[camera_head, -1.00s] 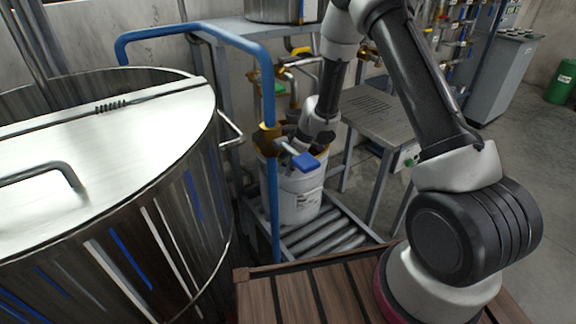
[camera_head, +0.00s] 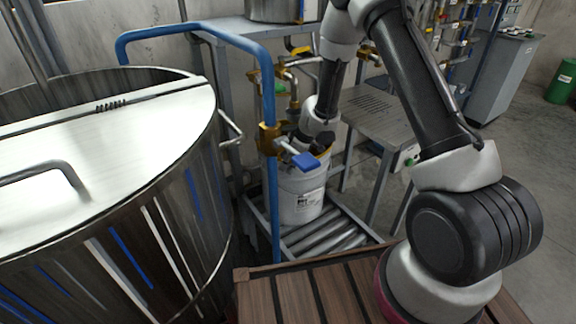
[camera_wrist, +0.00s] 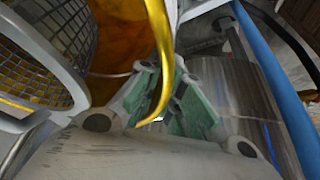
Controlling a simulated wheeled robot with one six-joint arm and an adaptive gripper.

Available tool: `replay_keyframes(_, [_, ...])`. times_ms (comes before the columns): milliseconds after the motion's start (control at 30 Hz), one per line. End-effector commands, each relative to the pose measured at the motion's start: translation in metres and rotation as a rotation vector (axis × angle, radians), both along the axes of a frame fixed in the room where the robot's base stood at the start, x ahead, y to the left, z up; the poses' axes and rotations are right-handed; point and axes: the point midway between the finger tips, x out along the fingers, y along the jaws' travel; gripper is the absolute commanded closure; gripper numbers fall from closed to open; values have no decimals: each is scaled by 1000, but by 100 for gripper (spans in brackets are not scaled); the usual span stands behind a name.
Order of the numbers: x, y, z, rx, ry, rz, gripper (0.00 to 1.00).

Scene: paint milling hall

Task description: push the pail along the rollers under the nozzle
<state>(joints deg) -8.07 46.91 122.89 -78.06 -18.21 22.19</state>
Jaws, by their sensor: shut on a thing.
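The white pail (camera_head: 300,203), with a printed label, stands upright on the rollers (camera_head: 328,236), near their back end. Yellow paint shows inside the pail in the wrist view (camera_wrist: 115,45). My gripper (camera_wrist: 168,98) is shut on the pail's yellow-smeared rim, which passes between its green pads. In the head view my wrist comes down over the pail, and a brass valve with a blue handle partly hides the gripper. Brass and steel piping (camera_head: 293,88) stands behind the pail; I cannot tell which part is the nozzle. A round mesh strainer (camera_wrist: 40,60) is close by on the left in the wrist view.
A large steel vat (camera_head: 130,215) fills the left. A blue pipe (camera_head: 271,190) with the valve (camera_head: 270,140) runs down in front of the pail. A grey metal table (camera_head: 378,112) stands right behind the rollers. The front rollers are clear.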

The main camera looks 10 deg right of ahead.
Motion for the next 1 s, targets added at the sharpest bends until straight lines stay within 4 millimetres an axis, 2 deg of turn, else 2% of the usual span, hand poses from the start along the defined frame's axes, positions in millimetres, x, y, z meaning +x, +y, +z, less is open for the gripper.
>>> replay_keyframes(433, [-3, 5, 1, -1, -2, -1, 100])
replay_keyframes(500, [-3, 5, 1, -1, -2, -1, 83])
replay_keyframes(600, [-3, 4, 1, -1, -2, -1, 66])
replay_keyframes(867, [-3, 4, 0, 0, -1, -1, 66])
replay_keyframes(1000, [-4, 2, 7, 0, -2, -2, 66])
